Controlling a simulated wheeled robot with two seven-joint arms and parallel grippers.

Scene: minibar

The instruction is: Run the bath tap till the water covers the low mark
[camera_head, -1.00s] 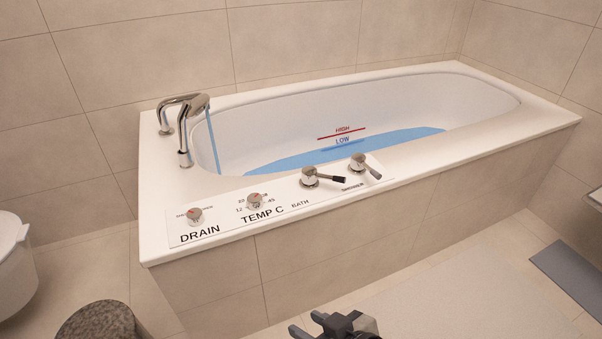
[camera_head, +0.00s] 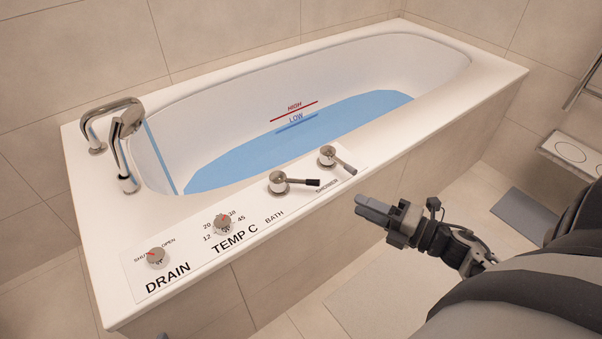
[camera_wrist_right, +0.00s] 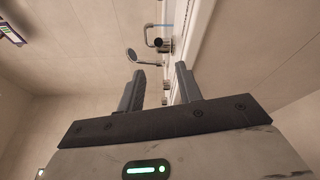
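The white bathtub (camera_head: 440,108) holds blue water (camera_head: 250,155). A thin blue stream (camera_head: 160,157) falls from the chrome tap (camera_head: 125,150) at the left end. The blue LOW mark (camera_head: 297,122) is at the water's far edge, its line still visible; the red HIGH mark (camera_head: 294,111) is clear above. The BATH lever (camera_head: 280,184) has its black handle pointing right. My right gripper (camera_head: 360,207) is in front of the tub, right of the levers, touching nothing. The wrist view shows its fingers (camera_wrist_right: 161,72) apart and empty. My left gripper is out of view.
The SHOWER lever (camera_head: 328,156) stands beside the BATH lever. The TEMP C knob (camera_head: 223,224) and DRAIN knob (camera_head: 155,258), pointing to SHUT, are further left. A grey mat (camera_head: 525,212) lies on the floor at right. The tub's front wall borders my right gripper.

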